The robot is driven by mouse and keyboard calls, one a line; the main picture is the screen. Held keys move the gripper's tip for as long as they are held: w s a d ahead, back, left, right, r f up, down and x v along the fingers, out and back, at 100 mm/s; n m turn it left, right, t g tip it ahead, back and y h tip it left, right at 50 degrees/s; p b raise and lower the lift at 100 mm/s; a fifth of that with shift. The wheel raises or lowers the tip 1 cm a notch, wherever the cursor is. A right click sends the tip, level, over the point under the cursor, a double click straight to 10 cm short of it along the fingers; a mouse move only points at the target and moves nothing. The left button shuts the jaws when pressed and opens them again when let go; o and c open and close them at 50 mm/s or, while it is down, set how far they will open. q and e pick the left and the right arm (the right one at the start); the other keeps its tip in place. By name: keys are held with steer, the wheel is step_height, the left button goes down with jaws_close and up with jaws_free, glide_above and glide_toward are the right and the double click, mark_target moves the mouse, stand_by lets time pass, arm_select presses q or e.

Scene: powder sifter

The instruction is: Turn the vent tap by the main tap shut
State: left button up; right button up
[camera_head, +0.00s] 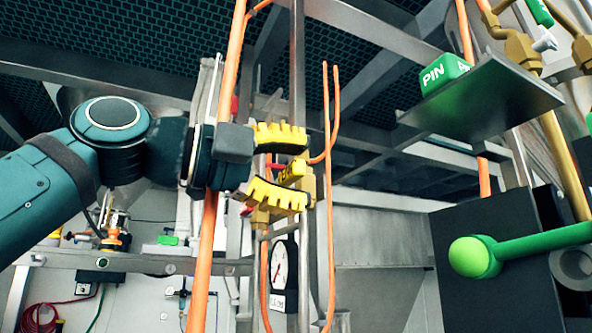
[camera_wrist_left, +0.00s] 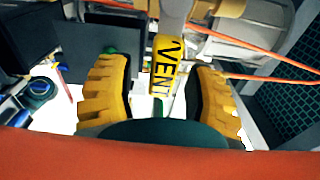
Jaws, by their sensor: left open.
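The vent tap has a yellow handle (camera_head: 291,172) lettered VENT, set on a brass body beside a thin upright pipe. In the left wrist view the handle (camera_wrist_left: 165,66) lies between my finger pads, with a gap on each side. My left gripper (camera_head: 306,168) is open, with one yellow toothed finger above the handle and one below it; it also shows in the left wrist view (camera_wrist_left: 158,85). The fingers partly hide the tap in the head view. I cannot tell which fitting is the main tap. My right gripper is not in view.
Orange hoses (camera_head: 206,250) run close by my left wrist and beyond the tap. A round gauge (camera_head: 284,264) hangs below the tap. At the right are a dark plate (camera_head: 485,100) with a green PIN block (camera_head: 443,73) and a green lever (camera_head: 530,243) on a black box.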

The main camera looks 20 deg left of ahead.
arm_select(q)
steer(key=v, duration=1.1)
steer(key=shift+s+a, duration=0.3)
